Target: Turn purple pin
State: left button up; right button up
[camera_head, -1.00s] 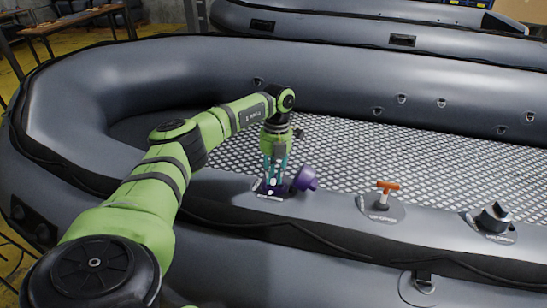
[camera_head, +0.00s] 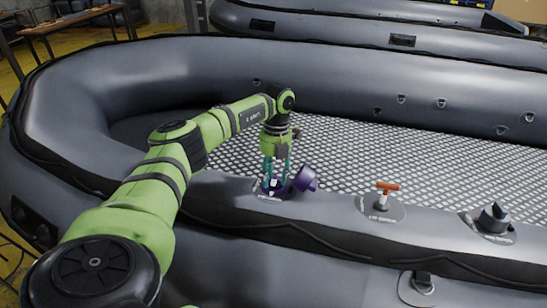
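The purple valve (camera_head: 272,195) sits on the near tube of the grey boat, with its purple cap (camera_head: 306,179) hanging open to the right. The purple pin inside the valve is small and mostly hidden by the fingers. My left gripper (camera_head: 275,181) points straight down over the valve. Its two teal fingers are apart, with their tips low at the valve's mouth, on either side of its middle. I cannot tell whether they press on the pin. My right gripper is not in view.
An orange T-handled valve (camera_head: 385,193) and a black valve (camera_head: 493,218) stand farther right on the same tube. The boat's patterned floor (camera_head: 400,155) is clear. Another grey boat (camera_head: 400,35) lies behind.

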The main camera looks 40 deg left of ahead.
pick_arm(q)
jog(key=v, duration=1.2)
jog(key=shift+s, duration=0.15)
dwell(0.3)
